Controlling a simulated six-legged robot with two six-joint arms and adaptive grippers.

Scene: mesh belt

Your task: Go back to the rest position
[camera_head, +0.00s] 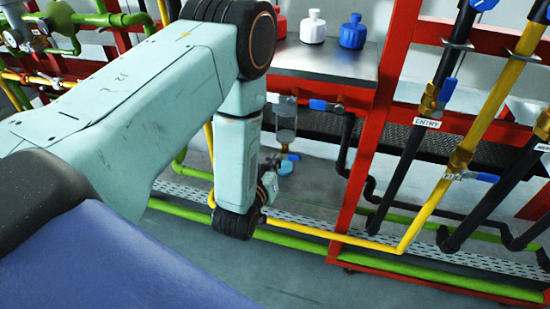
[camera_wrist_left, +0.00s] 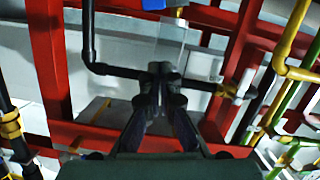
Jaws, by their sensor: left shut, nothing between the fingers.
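My left arm crosses the head view from the left and bends down in front of the rack. The wrist end hangs near the lower pipes, and little of the gripper shows there. In the left wrist view my left gripper (camera_wrist_left: 160,72) is shut, its fingertips together with nothing between them. Its tips overlap a clear vessel (camera_wrist_left: 158,42) and a black pipe (camera_wrist_left: 112,70) in the picture; I cannot tell whether they touch. My right gripper is in neither view.
A red frame (camera_head: 375,130) holds a metal shelf (camera_head: 325,62) with a white bottle (camera_head: 313,27) and a blue bottle (camera_head: 353,32). Below it are a clear vessel (camera_head: 286,122) and a blue valve handle (camera_head: 325,105). Yellow pipe (camera_head: 345,240) and green pipe (camera_head: 300,248) run low. Grey floor is open in front.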

